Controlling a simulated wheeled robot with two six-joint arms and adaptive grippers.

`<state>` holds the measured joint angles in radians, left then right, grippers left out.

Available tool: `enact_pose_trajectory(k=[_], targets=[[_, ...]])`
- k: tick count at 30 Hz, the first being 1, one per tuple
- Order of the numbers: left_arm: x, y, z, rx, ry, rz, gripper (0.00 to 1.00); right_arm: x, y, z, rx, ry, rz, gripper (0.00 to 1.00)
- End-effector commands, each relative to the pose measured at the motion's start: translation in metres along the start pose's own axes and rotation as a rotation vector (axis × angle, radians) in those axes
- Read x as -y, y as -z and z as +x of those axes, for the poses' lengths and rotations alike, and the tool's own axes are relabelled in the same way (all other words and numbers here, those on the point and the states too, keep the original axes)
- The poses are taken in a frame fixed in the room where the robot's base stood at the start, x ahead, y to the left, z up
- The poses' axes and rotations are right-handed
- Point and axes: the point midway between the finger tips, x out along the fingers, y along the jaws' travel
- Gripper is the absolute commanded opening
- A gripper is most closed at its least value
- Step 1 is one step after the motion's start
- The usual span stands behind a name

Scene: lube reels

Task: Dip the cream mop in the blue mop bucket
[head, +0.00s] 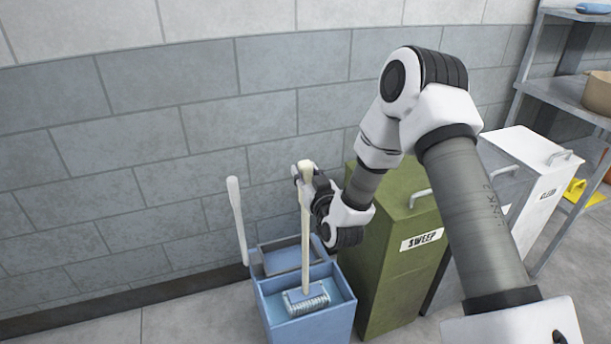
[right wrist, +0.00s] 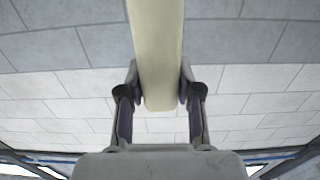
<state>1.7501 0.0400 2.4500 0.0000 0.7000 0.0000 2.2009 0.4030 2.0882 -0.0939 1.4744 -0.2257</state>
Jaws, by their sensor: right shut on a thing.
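The cream mop (head: 306,230) stands nearly upright in the head view, with its blue and grey head (head: 306,297) down inside the blue mop bucket (head: 283,337). The head sits at the light blue surface in the bucket's front compartment; how deep it reaches I cannot tell. My right gripper (head: 305,173) is shut on the mop's handle near its top. In the right wrist view the handle (right wrist: 157,50) lies between the two fingers (right wrist: 158,88). My left gripper is not in view.
A white lever handle (head: 237,215) rises from the bucket's left side. A green bin marked SWEEP (head: 385,265) stands close to the bucket's right, with a white bin (head: 540,180) and a grey shelf (head: 560,95) farther right. The block wall is behind. Floor at the left is clear.

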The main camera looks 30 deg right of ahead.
Motion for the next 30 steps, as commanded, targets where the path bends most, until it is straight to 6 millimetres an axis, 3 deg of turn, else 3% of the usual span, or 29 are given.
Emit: enact_pose_trajectory(k=[1,12,27,30], targets=[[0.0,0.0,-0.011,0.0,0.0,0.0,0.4,0.0,0.014,0.0,-0.003,0.0,0.0,0.0],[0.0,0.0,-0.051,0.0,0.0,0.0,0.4,0.0,0.065,0.0,-0.004,-0.001,0.001,0.0],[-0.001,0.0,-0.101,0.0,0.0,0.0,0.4,0.0,0.132,0.0,-0.004,-0.001,0.0,0.0],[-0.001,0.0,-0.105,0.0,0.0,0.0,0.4,0.0,0.137,0.0,-0.003,0.0,0.0,0.0]])
